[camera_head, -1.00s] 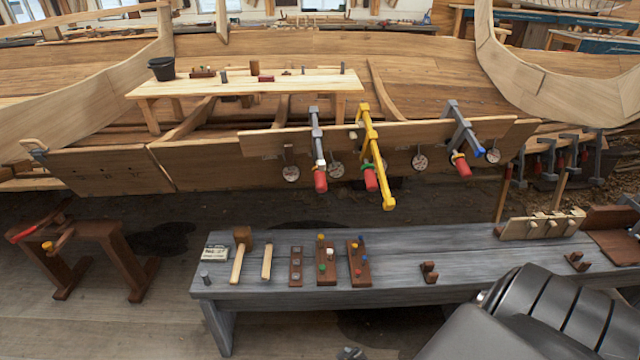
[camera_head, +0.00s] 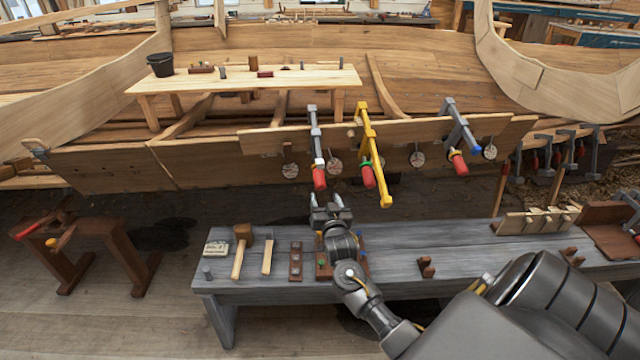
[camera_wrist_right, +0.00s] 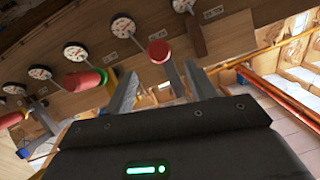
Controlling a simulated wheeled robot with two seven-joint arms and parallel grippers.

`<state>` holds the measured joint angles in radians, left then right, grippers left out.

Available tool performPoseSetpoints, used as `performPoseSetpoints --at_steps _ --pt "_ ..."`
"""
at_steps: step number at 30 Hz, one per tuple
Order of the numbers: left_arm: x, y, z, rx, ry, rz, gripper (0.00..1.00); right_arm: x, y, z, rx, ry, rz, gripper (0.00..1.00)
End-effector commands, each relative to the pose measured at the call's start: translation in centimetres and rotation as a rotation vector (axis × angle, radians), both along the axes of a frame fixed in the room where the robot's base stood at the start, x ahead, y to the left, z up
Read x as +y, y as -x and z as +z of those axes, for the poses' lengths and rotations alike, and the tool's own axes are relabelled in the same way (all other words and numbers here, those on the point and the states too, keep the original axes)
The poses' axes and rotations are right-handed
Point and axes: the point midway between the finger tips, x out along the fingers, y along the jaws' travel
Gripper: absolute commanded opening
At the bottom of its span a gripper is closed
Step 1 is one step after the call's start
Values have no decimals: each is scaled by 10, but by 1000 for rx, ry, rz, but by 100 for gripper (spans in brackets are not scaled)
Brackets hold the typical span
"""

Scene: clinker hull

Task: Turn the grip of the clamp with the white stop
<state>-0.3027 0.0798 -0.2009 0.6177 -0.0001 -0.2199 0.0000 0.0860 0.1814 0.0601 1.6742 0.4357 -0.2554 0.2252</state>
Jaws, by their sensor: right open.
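The clamp with the white stop (camera_head: 319,162) is the leftmost grey clamp on the hull plank. Its red grip (camera_head: 319,179) hangs at its lower end. My right gripper (camera_head: 326,200) is open and empty, just below that grip in the head view. In the right wrist view a red grip end (camera_wrist_right: 159,50) shows round, ahead of the open fingers (camera_wrist_right: 160,88) and between them; no contact shows. The white stop is not clear in that view. My left gripper is not in view.
A yellow clamp (camera_head: 373,150) with a red grip stands close to the right. Another grey clamp (camera_head: 460,130) is further right. Round dials (camera_head: 419,160) hang along the plank. The grey bench (camera_head: 460,245) below holds mallets and peg boards, partly hidden by my right arm.

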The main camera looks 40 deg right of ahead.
Motion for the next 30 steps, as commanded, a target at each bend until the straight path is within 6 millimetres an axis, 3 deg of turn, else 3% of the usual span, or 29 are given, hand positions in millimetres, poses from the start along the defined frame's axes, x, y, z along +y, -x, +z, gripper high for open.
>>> performPoseSetpoints --at_steps 6,12,26,30 --pt "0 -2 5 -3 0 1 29 -21 -38 1 1 3 -1 56" --pt "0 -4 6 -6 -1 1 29 -35 -64 1 0 2 0 56" --pt "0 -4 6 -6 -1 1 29 -41 -75 0 1 0 1 56" --pt "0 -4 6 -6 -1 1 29 -41 -74 0 0 1 1 39"
